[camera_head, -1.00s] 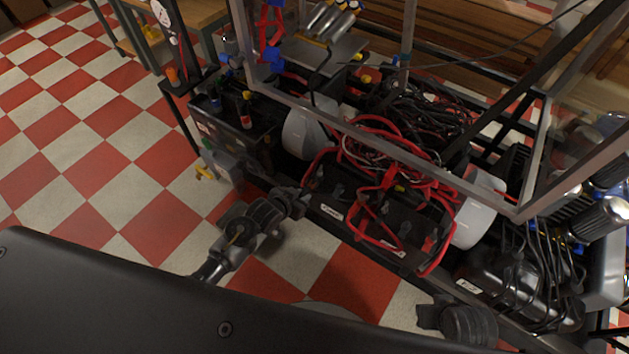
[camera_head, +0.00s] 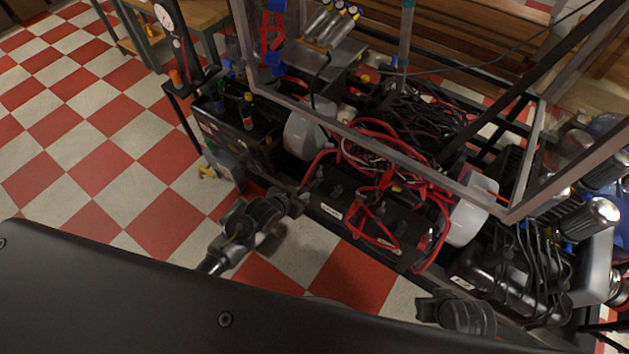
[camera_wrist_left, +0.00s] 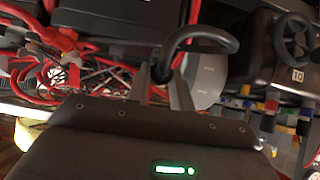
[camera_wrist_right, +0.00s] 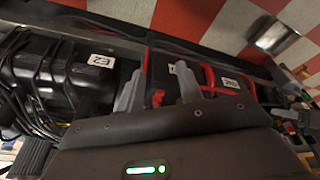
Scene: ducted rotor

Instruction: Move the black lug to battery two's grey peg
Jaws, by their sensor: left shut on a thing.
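Two black batteries with white labels sit side by side on the cart's front edge, one nearer the left (camera_head: 331,192) and one nearer the right (camera_head: 398,226). Small grey pegs stand on their tops; I cannot read which battery is two. My left gripper (camera_head: 299,199) is at the left battery's front left corner. In the left wrist view, my left gripper (camera_wrist_left: 163,82) is shut on the end of a thick black cable (camera_wrist_left: 205,32); the lug is mostly hidden between the fingers. My right gripper (camera_wrist_right: 158,92) is open and empty, its fingers apart, facing the batteries.
Red cables (camera_head: 380,150) loop over and behind the batteries. White rounded tanks (camera_head: 306,132) and (camera_head: 470,210) flank them. A grey metal frame (camera_head: 400,150) crosses above. A black cylinder (camera_wrist_right: 65,75) labelled E2 lies beside the batteries. The checkered floor in front is clear.

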